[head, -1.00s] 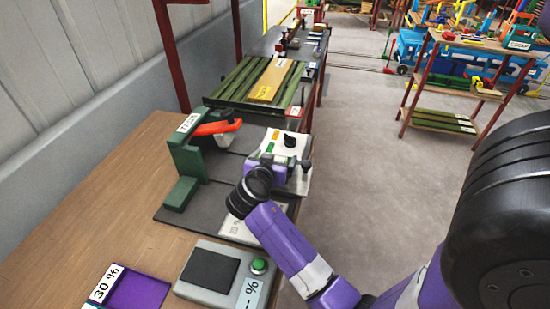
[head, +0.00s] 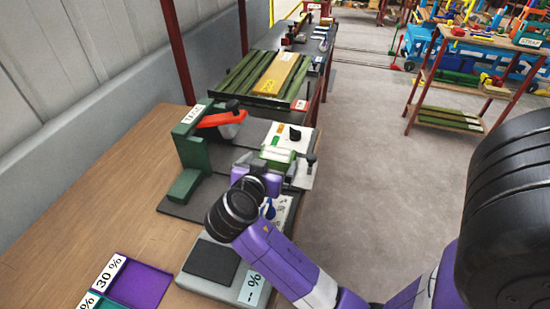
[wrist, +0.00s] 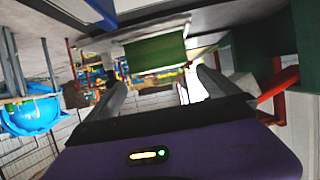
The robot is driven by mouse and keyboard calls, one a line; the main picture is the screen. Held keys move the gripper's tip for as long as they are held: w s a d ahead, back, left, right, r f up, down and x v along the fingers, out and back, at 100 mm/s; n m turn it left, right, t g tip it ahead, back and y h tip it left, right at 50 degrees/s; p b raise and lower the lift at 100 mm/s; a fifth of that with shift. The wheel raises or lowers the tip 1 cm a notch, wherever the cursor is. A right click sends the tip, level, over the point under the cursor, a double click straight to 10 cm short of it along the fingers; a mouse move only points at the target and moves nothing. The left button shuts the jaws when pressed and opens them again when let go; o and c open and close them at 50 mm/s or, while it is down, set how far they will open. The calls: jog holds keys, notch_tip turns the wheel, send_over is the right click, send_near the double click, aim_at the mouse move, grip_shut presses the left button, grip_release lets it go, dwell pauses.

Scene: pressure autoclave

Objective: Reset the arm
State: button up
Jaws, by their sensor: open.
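My arm, purple with black and white joints, reaches in from the lower right of the head view. In the wrist view my gripper (wrist: 165,88) shows two grey fingers spread apart with nothing between them. In the head view the gripper end is mostly hidden behind my black wrist joint, over the front right of the bench. A green machine (head: 192,150) with a red-orange lever (head: 222,119) stands just beyond and left of it. A white control panel (head: 297,138) with a black knob lies beyond it.
A grey scale-like box (head: 212,262) sits below my wrist, with a purple tray (head: 137,286) labelled 30 % to its left. The wooden bench (head: 90,200) is bare at left. A shelf cart (head: 455,80) is across open floor.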

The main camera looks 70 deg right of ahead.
jog(key=shift+v, duration=0.85)
